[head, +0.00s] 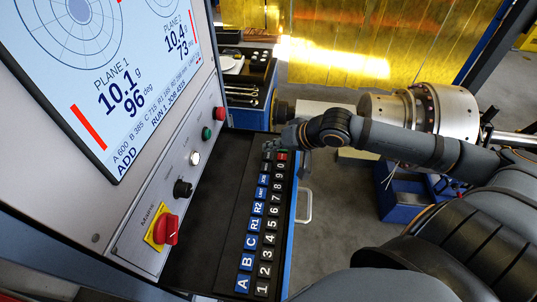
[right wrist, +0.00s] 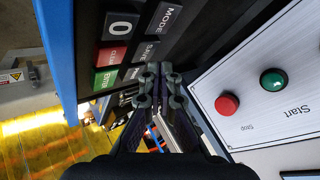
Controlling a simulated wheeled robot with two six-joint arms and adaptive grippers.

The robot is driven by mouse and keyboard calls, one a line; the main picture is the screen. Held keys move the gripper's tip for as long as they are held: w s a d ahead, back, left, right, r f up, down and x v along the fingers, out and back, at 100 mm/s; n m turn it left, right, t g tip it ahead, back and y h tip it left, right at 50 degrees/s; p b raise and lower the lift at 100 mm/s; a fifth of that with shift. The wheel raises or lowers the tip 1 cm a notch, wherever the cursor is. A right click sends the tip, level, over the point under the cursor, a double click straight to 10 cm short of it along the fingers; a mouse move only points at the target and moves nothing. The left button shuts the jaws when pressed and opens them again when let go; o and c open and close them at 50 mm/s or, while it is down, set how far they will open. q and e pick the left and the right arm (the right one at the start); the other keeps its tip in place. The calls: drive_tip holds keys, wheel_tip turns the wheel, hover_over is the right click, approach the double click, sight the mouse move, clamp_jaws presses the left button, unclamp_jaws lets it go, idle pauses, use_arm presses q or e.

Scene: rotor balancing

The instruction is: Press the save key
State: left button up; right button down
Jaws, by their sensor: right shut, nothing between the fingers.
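The save key (right wrist: 146,51) is a dark key with white lettering in the right wrist view, between the MODE key (right wrist: 166,17) and the red clear key (right wrist: 113,54). My right gripper (right wrist: 161,73) is shut and empty, its fingertips together beside the save key's lower edge. I cannot tell whether they touch the panel. In the head view my right gripper (head: 280,142) is over the far end of the keypad (head: 229,225), where its fingers partly hide the keys and the save label cannot be read. My left gripper is not in view.
The green enter key (right wrist: 105,80) and the 0 key (right wrist: 121,27) are close by. The cabinet face holds a red stop button (right wrist: 227,104), a green start button (right wrist: 273,80) and a red rotary switch (head: 165,229). The screen (head: 110,75) shows two planes' readings. A metal rotor (head: 440,110) stands at right.

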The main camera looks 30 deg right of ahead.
sight(271, 156)
drive_tip(key=shift+f, duration=0.1)
drive_tip(key=shift+f+b, duration=0.3)
drive_tip(key=shift+f+b, duration=0.35)
drive_tip(key=shift+f, duration=0.15)
idle(0.5)
drive_tip(key=shift+r, duration=0.1)
drive_tip(key=shift+r+p, duration=0.85)
drive_tip(key=shift+p, duration=0.15)
wheel_tip(271, 156, up, 5)
drive_tip(key=p, duration=0.5)
drive_tip(key=shift+r+p, duration=0.1)
drive_tip(key=shift+p, duration=0.25)
